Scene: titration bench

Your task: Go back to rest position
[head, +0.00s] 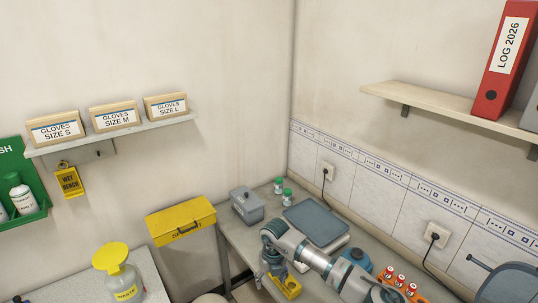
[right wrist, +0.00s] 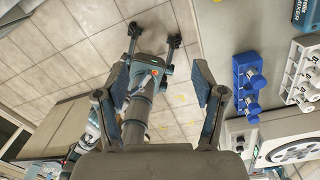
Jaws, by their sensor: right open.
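My right gripper (right wrist: 163,98) is open in the right wrist view. Its two dark fingers stand wide apart with nothing between them. Beyond them show the tiled floor and part of my own body. In the head view my right arm (head: 310,255) reaches in from the lower right over the bench and bends downward at its far end. Its fingers are not clear there. My left gripper is in neither view.
A grey tray-like pad (head: 318,218), a grey box (head: 247,207), a blue bottle (head: 357,259), a yellow holder (head: 289,287) and red-capped vials (head: 399,281) are near the arm. The right wrist view shows a blue rack (right wrist: 238,78) and a white rack (right wrist: 299,72) on the bench.

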